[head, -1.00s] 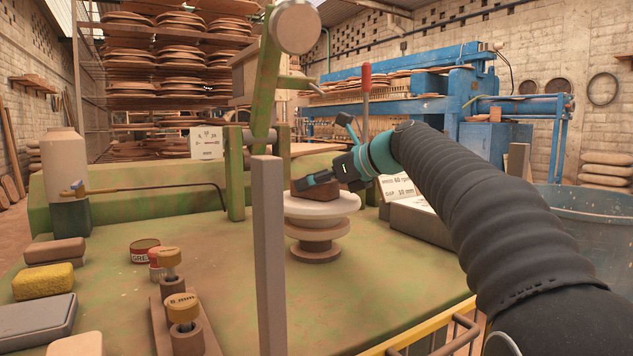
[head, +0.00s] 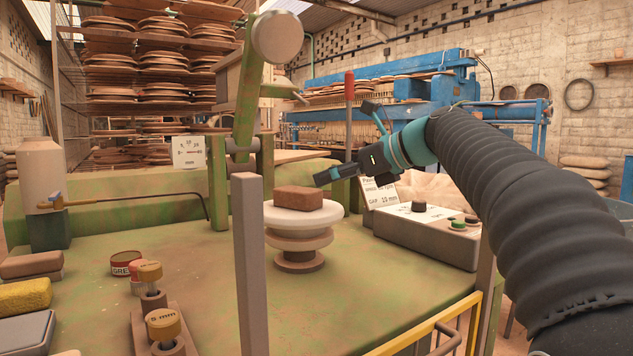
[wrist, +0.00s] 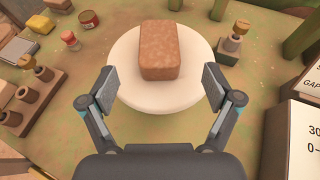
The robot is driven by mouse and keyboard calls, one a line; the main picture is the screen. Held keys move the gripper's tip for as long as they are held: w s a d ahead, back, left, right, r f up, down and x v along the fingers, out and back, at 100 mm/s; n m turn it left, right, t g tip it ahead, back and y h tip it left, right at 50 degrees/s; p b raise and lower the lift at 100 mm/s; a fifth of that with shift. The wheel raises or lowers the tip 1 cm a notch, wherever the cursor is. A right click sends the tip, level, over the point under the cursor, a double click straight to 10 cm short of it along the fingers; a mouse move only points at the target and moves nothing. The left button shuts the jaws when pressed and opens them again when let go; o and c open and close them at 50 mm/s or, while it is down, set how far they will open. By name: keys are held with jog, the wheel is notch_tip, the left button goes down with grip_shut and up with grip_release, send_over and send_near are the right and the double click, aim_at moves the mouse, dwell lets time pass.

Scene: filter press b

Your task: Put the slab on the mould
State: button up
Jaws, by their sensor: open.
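The slab (head: 298,197) is a brown, brick-like block lying flat on the white round mould (head: 292,222), which sits on a stepped pedestal on the green bench. My gripper (head: 325,176) is open and empty, just above and to the right of the slab. In the wrist view its two fingers (wrist: 160,88) are spread wide, apart from the slab, over the near part of the disc.
A grey upright post (head: 246,265) stands left of the mould, nearer the camera. A control box (head: 425,238) is at its right. Wooden gauges (head: 165,325) and tins (head: 126,263) stand at front left. A yellow rail (head: 420,335) edges the bench.

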jog(key=shift+v, duration=1.2)
dwell(0.5)
